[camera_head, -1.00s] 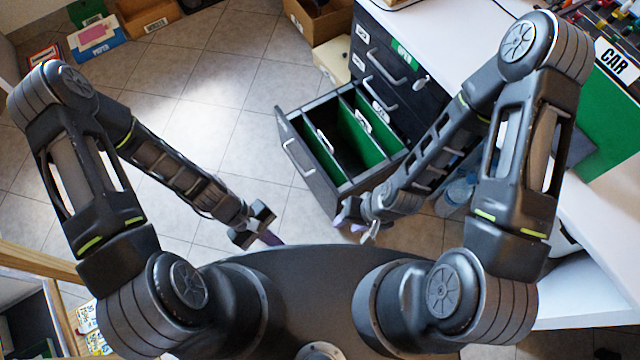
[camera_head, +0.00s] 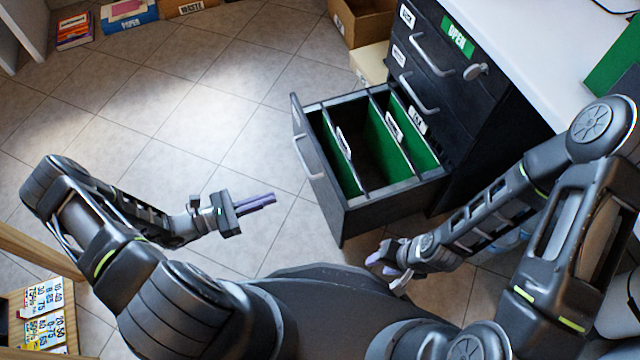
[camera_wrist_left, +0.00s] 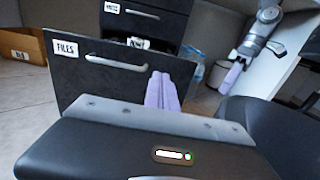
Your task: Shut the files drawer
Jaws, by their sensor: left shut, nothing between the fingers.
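The files drawer (camera_head: 318,185) is pulled far out of a dark cabinet, low down, with green hanging dividers inside. Its front with the FILES label and a bar handle faces me in the left wrist view (camera_wrist_left: 92,82). My left gripper (camera_head: 272,202) is shut and empty, its lilac fingers pointing at the drawer front with a gap of floor between. The fingers also show in the left wrist view (camera_wrist_left: 161,90), overlapping the right end of the front. My right gripper (camera_head: 383,266) hangs by the drawer's near side; its finger gap is unclear.
The cabinet's upper drawers (camera_head: 420,75) are shut, with a key in the top one. A white desk (camera_head: 540,60) extends right of it. Cardboard boxes (camera_head: 360,20) stand behind. The tiled floor (camera_head: 190,110) left of the drawer is clear.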

